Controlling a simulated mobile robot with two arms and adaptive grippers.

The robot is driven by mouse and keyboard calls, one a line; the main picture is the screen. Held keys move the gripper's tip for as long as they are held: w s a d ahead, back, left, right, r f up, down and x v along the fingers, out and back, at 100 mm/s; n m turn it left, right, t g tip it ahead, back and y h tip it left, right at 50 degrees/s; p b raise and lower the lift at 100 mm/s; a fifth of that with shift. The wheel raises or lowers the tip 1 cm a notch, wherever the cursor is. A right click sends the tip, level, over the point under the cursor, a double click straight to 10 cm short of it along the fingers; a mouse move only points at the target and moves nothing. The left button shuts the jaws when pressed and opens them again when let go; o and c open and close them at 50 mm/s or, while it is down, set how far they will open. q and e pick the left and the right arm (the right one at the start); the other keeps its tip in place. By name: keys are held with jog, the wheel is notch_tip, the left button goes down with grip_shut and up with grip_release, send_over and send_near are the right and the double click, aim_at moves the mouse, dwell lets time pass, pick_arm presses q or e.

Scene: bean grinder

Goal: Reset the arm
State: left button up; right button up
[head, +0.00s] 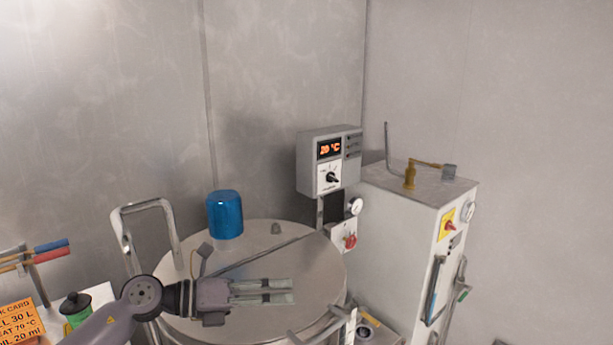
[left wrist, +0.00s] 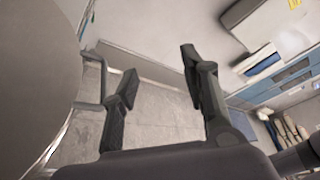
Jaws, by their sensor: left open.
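My left arm comes in from the lower left in the head view. Its gripper (head: 265,291) points right, in front of or above the round steel lid (head: 300,262) of a large vessel; I cannot tell how far above. In the left wrist view the two fingers of the left gripper (left wrist: 158,85) stand wide apart with nothing between them. Floor and a wall base show beyond them. My right gripper is in neither view.
A blue cylinder (head: 225,214) stands on the lid. A control box (head: 330,161) with a lit display is behind it, and a grey cabinet (head: 405,240) stands to the right. A bent metal rail (head: 147,208) and a green-black bottle (head: 76,309) are at left.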

pick_arm(q)
notch_tip(320, 180, up, 4)
jog(key=s+d+n+t+h, duration=0.1)
jog(key=d+n+t+h, duration=0.15)
jog(key=n+t, duration=0.4)
jog(key=s+a+f+n+t+y, duration=0.1)
jog(key=a+f+n+t+y, duration=0.2)
jog(key=a+f+n+y, duration=0.65)
jog(key=s+a+f+n+t+y, duration=0.25)
jog(key=a+n+y, duration=0.35)
jog(key=n, duration=0.9)
jog(key=s+a+f+n+g+y, duration=0.1)
jog(key=s+f+n+g, duration=0.4)
jog(key=s+f, duration=0.6)
jog(key=s+a+f+n+g+y, duration=0.1)
jog(key=s+f+n+g, duration=0.1)
jog(key=s+f+g, duration=0.95)
jog(key=s+f+t+b, duration=0.1)
jog(key=s+f+b, duration=0.15)
jog(key=f, duration=1.05)
jog(key=s+f+t+b, duration=0.1)
jog(key=s+f, duration=0.2)
jog(key=f, duration=0.9)
jog(key=s+a+f+g+b, duration=0.1)
jog(key=s+a+f+b, duration=0.1)
jog(key=s+f, duration=1.4)
notch_tip(320, 180, down, 3)
jog(key=shift+s+a+f, duration=0.2)
jog(key=shift+s+a, duration=0.05)
jog(key=shift+s, duration=0.1)
